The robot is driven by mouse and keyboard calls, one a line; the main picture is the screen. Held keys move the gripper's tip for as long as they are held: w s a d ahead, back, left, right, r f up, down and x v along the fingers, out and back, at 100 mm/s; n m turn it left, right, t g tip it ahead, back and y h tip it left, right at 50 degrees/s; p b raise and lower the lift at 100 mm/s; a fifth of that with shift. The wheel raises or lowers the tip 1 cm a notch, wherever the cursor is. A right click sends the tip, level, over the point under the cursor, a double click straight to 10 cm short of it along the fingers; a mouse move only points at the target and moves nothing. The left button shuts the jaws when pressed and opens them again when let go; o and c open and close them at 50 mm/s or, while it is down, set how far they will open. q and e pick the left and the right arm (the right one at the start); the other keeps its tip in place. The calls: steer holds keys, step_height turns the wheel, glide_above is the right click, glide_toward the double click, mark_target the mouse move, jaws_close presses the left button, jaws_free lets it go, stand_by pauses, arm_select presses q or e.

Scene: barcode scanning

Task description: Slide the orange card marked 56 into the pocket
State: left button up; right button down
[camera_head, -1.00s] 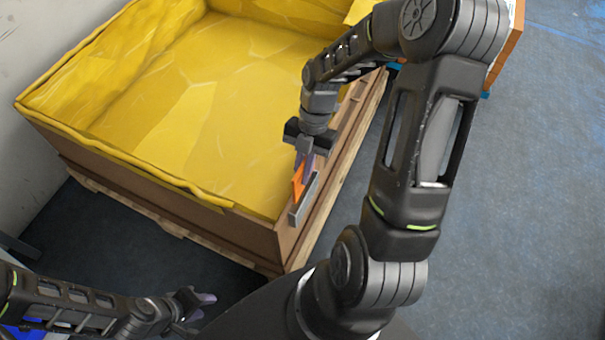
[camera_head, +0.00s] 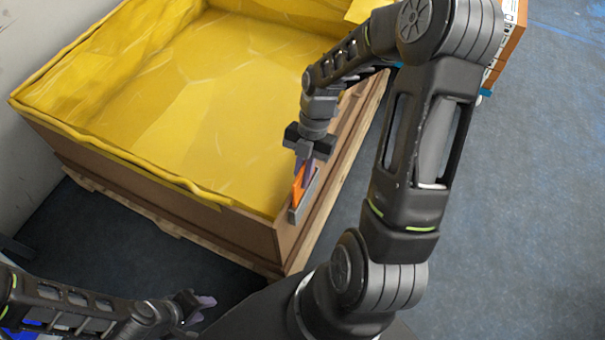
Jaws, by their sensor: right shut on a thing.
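The orange card (camera_head: 298,187) is held upright by my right gripper (camera_head: 305,169), which is shut on it at the side of the crate. The number on the card cannot be read. A narrow grey pocket (camera_head: 302,206) is fixed at the crate's right wall, and the card's lower edge is at its top opening. I cannot tell how far the card is inside it. My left gripper (camera_head: 205,302) is low at the left, away from the card; its fingers are small and partly hidden.
A large crate (camera_head: 140,178) lined with yellow sheeting stands on a wooden pallet. My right arm covers part of its right side. An orange-and-white box (camera_head: 508,45) stands at the top right. The blue-grey floor on the right is clear.

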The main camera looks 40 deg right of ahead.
steer(key=shift+f+b, duration=0.45)
steer(key=shift+f, duration=0.45)
steer(key=c, duration=1.5)
jaws_free()
steer(key=shift+r, duration=0.15)
steer(key=p+v, duration=0.1)
steer(key=v, duration=0.6)
steer(key=shift+w+d+r, duration=0.1)
steer(key=shift+d+r, duration=0.05)
steer(key=shift+r, duration=0.1)
